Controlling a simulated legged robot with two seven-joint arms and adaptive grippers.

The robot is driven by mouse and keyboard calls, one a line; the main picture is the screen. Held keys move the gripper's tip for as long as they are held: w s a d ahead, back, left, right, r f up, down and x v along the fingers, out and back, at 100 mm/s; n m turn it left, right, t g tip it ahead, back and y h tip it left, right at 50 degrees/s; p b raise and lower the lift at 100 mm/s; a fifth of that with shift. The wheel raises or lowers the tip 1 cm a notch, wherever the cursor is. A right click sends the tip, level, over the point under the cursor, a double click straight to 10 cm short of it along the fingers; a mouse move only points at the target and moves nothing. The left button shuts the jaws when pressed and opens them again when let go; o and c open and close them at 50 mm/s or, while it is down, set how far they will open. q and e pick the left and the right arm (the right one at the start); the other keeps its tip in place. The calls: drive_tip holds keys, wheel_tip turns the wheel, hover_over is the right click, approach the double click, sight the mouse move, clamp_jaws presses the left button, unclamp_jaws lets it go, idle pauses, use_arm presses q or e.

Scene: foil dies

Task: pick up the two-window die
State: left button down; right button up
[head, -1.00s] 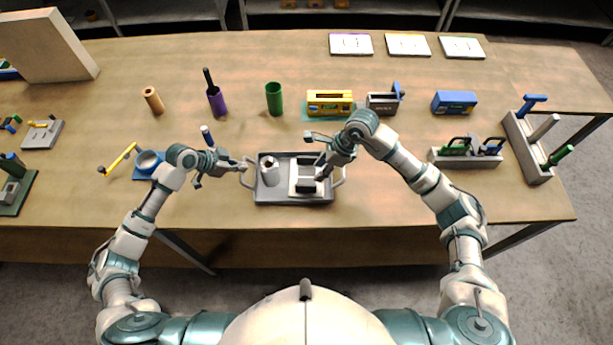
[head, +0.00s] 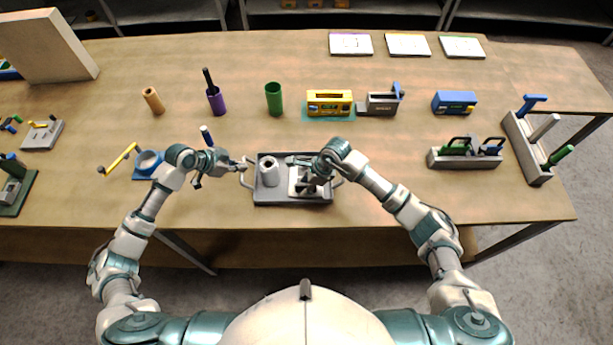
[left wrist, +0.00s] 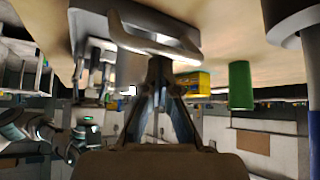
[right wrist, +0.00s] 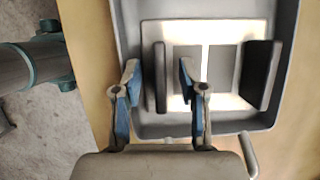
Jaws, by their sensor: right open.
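A white plate with two grey rectangular windows split by a pale strip, apparently the two-window die, lies in the grey tray (head: 285,201). The plate (right wrist: 228,30) shows closely in the right wrist view, with a dark upright block (right wrist: 160,77) on its left and another (right wrist: 263,75) on its right. My right gripper (head: 312,178) is over the plate, partly hiding it in the head view. In the right wrist view its fingers (right wrist: 158,68) are open and empty, near the left block. My left gripper (head: 244,165) is at the tray's left handle (left wrist: 155,40), its fingers closed together there.
A rack with coloured handles (head: 465,161) and a long holder (head: 527,148) stand at the right. Yellow (head: 330,103) and blue (head: 454,103) boxes stand behind. The front right tabletop is clear.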

use_arm(q)
drive_tip(key=shift+s+a+f, duration=0.1)
drive_tip(key=shift+s+f, duration=0.1)
drive_tip(key=shift+f, duration=0.25)
use_arm(e)
drive_tip(key=shift+c, duration=0.3)
clamp_jaws()
use_arm(q)
drive_tip(key=shift+a, duration=0.1)
use_arm(e)
drive_tip(key=r, duration=0.9)
drive_tip(key=shift+w+a, duration=0.1)
drive_tip(key=shift+a, duration=0.1)
drive_tip(key=shift+d+r, duration=0.15)
drive_tip(key=shift+r, duration=0.45)
use_arm(q)
drive_tip(key=shift+r, duration=0.1)
